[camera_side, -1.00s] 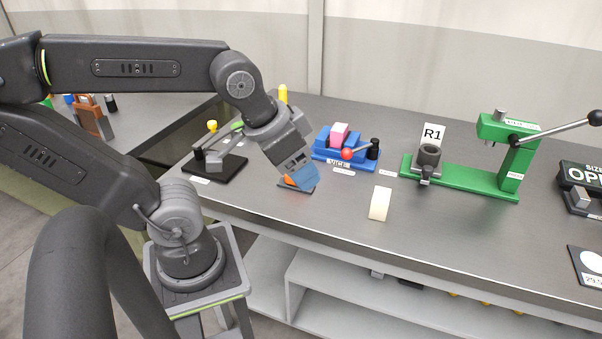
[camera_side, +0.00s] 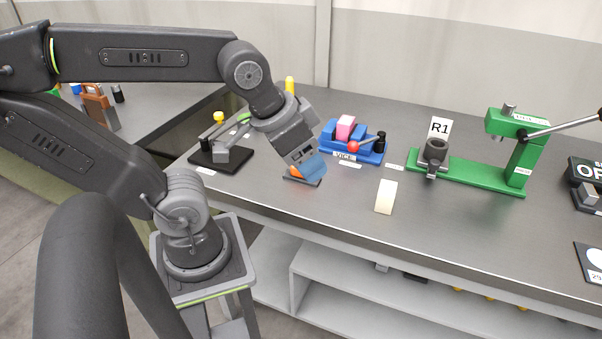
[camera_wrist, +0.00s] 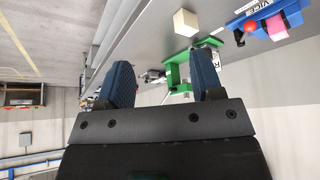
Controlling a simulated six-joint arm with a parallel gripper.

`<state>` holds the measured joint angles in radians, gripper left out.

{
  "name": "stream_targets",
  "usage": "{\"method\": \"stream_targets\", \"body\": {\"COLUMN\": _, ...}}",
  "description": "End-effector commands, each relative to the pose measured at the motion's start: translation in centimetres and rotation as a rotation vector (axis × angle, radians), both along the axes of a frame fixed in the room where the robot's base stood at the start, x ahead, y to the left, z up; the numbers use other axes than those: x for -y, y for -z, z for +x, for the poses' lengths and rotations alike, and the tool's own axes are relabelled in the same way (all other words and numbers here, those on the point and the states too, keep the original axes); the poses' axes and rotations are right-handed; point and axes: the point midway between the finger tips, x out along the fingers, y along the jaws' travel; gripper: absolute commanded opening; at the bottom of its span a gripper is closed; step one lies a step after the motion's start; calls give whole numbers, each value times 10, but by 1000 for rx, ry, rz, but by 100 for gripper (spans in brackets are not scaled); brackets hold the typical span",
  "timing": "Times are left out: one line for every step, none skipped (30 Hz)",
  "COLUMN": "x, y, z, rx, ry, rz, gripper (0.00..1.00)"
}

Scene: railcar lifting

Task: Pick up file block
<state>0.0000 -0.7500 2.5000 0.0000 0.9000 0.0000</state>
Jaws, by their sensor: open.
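My gripper (camera_side: 308,169) has blue finger pads and is tilted down over the bench, left of and in front of the blue vice. In the wrist view its two fingers (camera_wrist: 163,78) stand apart with nothing held between them. An orange piece (camera_side: 296,173) shows low beside the fingers in the side view, on a small dark plate (camera_side: 304,181); the fingers partly hide it, and I cannot tell whether they touch it. A cream block (camera_side: 386,196) stands upright to the right, apart from my gripper. No label shows which piece is the file block.
The blue vice (camera_side: 368,157) with a pink block (camera_side: 345,127) and red-knobbed lever stands behind the gripper. A green press (camera_side: 476,174) is farther right. A black-based fixture (camera_side: 235,163) stands left. Bare bench lies around the cream block, near the front edge.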

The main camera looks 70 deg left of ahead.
Motion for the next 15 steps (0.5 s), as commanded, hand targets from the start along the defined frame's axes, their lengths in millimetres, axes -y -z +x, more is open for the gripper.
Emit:
{"method": "stream_targets", "body": {"x": 0, "y": 0, "z": 0, "rx": 0, "ry": 0, "rz": 0, "gripper": 60}}
{"method": "stream_targets", "body": {"x": 0, "y": 0, "z": 0, "rx": 0, "ry": 0, "rz": 0, "gripper": 58}}
{"method": "stream_targets", "body": {"x": 0, "y": 0, "z": 0, "rx": 0, "ry": 0, "rz": 0, "gripper": 57}}
{"method": "stream_targets", "body": {"x": 0, "y": 0, "z": 0, "rx": 0, "ry": 0, "rz": 0, "gripper": 57}}
{"method": "stream_targets", "body": {"x": 0, "y": 0, "z": 0, "rx": 0, "ry": 0, "rz": 0, "gripper": 57}}
{"method": "stream_targets", "body": {"x": 0, "y": 0, "z": 0, "rx": 0, "ry": 0, "rz": 0, "gripper": 57}}
{"method": "stream_targets", "body": {"x": 0, "y": 0, "z": 0, "rx": 0, "ry": 0, "rz": 0, "gripper": 57}}
{"method": "stream_targets", "body": {"x": 0, "y": 0, "z": 0, "rx": 0, "ry": 0, "rz": 0, "gripper": 57}}
{"method": "stream_targets", "body": {"x": 0, "y": 0, "z": 0, "rx": -2, "ry": -5, "rz": -1, "gripper": 57}}
{"method": "stream_targets", "body": {"x": -1, "y": 0, "z": 1, "rx": -5, "ry": -16, "rz": -4, "gripper": 57}}
{"method": "stream_targets", "body": {"x": -2, "y": 0, "z": 3, "rx": -10, "ry": -32, "rz": -8, "gripper": 57}}
{"method": "stream_targets", "body": {"x": -4, "y": 0, "z": 6, "rx": -22, "ry": -68, "rz": -17, "gripper": 57}}
{"method": "stream_targets", "body": {"x": -7, "y": 0, "z": 8, "rx": -34, "ry": -105, "rz": -27, "gripper": 57}}
{"method": "stream_targets", "body": {"x": -10, "y": 0, "z": 12, "rx": -49, "ry": -151, "rz": -39, "gripper": 57}}
{"method": "stream_targets", "body": {"x": -15, "y": 0, "z": 17, "rx": -70, "ry": -228, "rz": -57, "gripper": 57}}
